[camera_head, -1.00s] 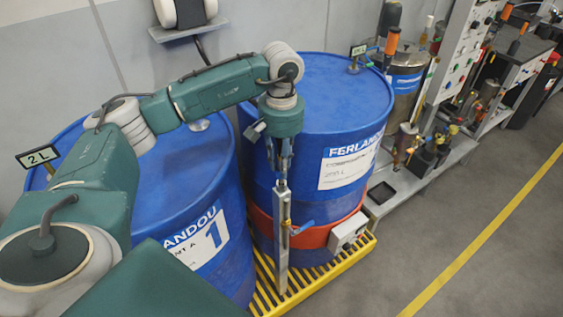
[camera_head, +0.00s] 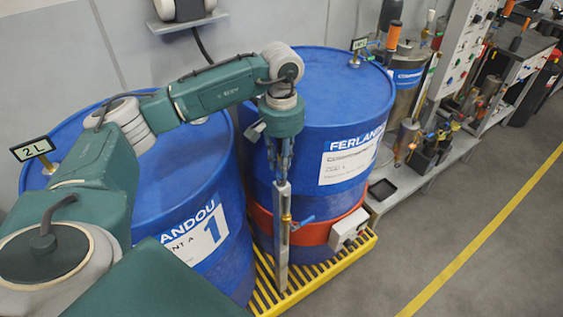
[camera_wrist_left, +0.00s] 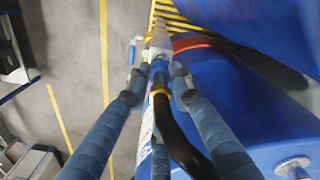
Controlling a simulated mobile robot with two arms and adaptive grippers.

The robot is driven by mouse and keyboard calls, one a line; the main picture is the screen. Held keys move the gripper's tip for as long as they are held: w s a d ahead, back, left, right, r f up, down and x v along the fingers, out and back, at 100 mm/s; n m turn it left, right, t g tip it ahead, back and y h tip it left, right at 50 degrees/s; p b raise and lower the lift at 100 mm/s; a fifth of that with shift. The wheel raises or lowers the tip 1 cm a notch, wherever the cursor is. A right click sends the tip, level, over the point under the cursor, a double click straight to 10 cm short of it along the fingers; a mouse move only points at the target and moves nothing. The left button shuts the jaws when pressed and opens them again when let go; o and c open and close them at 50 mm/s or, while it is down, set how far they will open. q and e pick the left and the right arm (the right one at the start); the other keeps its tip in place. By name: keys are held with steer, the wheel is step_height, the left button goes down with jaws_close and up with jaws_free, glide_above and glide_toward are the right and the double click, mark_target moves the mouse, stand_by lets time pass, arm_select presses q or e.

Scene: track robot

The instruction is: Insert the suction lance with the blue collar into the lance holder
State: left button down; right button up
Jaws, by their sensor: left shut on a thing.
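My left gripper (camera_head: 281,172) points straight down in front of the second blue drum and is shut on the suction lance (camera_head: 282,235). The lance is a long silver shaft hanging upright, its lower end in front of the yellow grating. In the left wrist view my gripper (camera_wrist_left: 160,82) clasps the lance at its blue collar (camera_wrist_left: 159,67), and a black hose with a yellow band runs back between the fingers. I cannot make out the lance holder with certainty. My right gripper is not in view.
Blue drum 1 (camera_head: 215,262) stands close left of the lance. The second drum (camera_head: 320,85) wears a red band (camera_head: 318,234) with a grey box (camera_head: 348,229). A yellow grating (camera_head: 330,264) lies below. A bench with equipment stands at the right. The floor (camera_head: 440,220) is clear.

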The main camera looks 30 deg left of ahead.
arm_select(q)
steer(key=shift+f, duration=0.2)
steer(key=c, duration=1.4)
jaws_free()
steer(key=shift+c, duration=0.2)
steer(key=shift+r, duration=0.1)
step_height(320, 180, up, 12)
